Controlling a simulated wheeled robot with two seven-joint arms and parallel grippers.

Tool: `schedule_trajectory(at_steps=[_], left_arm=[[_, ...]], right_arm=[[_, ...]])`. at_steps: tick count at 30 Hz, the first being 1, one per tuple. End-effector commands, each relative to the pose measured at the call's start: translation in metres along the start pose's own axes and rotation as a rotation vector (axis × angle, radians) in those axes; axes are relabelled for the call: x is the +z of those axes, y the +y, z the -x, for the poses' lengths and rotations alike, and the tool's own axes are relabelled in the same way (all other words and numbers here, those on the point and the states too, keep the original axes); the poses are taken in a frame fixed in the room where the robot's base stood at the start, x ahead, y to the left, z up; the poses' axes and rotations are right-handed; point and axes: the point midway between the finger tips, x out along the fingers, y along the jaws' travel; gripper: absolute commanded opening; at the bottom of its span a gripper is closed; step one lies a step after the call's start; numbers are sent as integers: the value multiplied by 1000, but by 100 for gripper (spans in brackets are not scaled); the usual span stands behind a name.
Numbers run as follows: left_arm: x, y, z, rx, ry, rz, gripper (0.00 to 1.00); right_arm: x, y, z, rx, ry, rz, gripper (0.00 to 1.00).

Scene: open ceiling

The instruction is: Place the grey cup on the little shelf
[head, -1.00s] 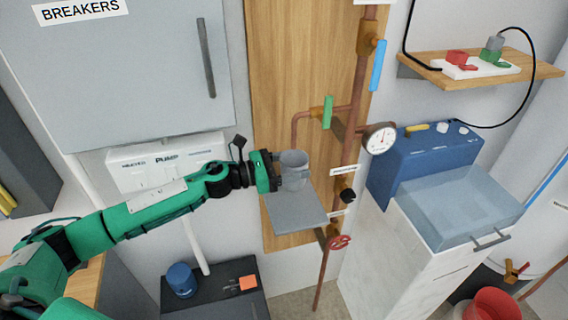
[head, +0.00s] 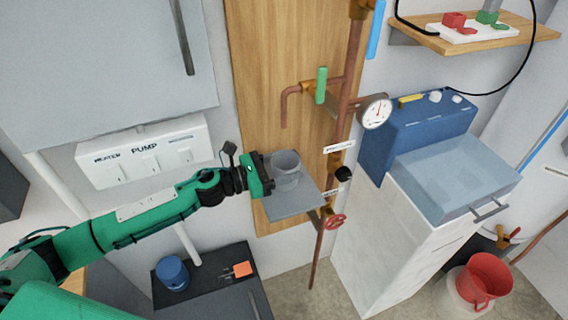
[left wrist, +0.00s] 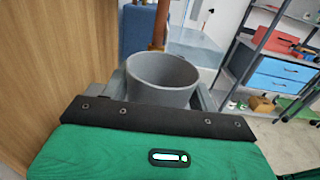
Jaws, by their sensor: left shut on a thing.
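The grey cup (head: 287,166) is upright in the jaws of my left gripper (head: 272,176), which is shut on it. In the head view the cup is over the little grey shelf (head: 293,205) on the wooden panel. Whether its base touches the shelf I cannot tell. In the left wrist view the cup (left wrist: 162,80) shows its open rim and empty inside, between the fingers (left wrist: 160,98). My right gripper is not in view.
Copper pipes with a green-handled valve (head: 321,86), a gauge (head: 376,111) and a red handwheel (head: 335,221) run just right of the shelf. A blue cup (head: 172,273) is on a dark box below.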

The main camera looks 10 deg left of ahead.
Motion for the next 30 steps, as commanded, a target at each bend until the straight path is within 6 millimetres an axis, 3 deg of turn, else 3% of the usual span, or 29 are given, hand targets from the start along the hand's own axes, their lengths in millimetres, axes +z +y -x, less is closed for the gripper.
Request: schedule_trajectory(at_steps=[2, 3, 6, 18, 20, 30], left_arm=[[-5, 0, 0, 1, 0, -1, 34], [-3, 0, 0, 1, 0, -1, 66], [-3, 0, 0, 1, 0, -1, 82], [5, 1, 0, 1, 0, 0, 82], [-2, 1, 9, 2, 2, 1, 82], [-4, 1, 72, 2, 2, 0, 82]], right_arm=[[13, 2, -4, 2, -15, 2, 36], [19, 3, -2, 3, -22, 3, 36], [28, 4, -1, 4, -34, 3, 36], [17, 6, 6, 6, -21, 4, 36], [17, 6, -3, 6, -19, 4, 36], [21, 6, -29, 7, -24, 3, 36]])
